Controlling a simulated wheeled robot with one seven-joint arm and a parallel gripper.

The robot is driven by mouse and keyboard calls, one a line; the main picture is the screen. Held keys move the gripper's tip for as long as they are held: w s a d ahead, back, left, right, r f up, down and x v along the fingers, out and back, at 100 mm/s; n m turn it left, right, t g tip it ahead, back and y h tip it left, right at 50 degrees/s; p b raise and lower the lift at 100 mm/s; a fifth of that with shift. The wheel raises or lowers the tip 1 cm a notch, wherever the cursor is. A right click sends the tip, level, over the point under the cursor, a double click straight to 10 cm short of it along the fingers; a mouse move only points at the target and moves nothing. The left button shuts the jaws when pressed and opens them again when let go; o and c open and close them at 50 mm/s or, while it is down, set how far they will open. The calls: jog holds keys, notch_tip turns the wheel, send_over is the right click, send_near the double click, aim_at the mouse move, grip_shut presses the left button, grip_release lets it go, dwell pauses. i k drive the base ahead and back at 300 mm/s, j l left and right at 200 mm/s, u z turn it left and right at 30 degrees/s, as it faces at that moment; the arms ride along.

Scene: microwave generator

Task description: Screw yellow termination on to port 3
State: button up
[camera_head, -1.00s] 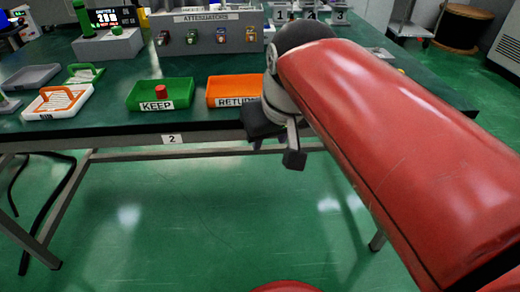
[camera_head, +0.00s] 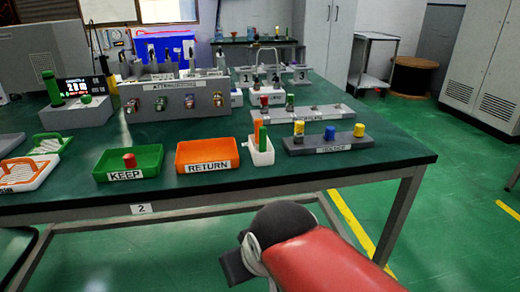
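A grey holder (camera_head: 343,142) at the front right of the green table carries capped pieces. A yellow piece (camera_head: 298,128) stands at its left end and another yellow piece (camera_head: 359,131) at its right; I cannot tell which is the termination. A blue piece (camera_head: 327,133) stands between them. Port 3 (camera_head: 302,75) is a pale block marked 3 at the back right, beside blocks marked 1 and 2. My gripper (camera_head: 236,268) is below the table's front edge, away from these things. Its fingers are mostly hidden, so its opening does not show.
A green KEEP tray (camera_head: 150,174) holds a red piece. An orange RETURN tray (camera_head: 207,167) looks empty. A white bin (camera_head: 261,156) with orange and green sticks stands beside it. A grey ATTENUATORS box (camera_head: 176,100) and a grey rack (camera_head: 296,113) stand behind.

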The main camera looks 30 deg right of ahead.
aim_at(299, 128)
jog(key=i+l+z, duration=0.15)
jog(key=z, duration=0.2)
jog(key=i+l+z, duration=0.2)
jog(key=z, duration=0.15)
jog(key=i+z, duration=0.35)
jog(key=k+l, duration=0.05)
jog(key=k, duration=0.05)
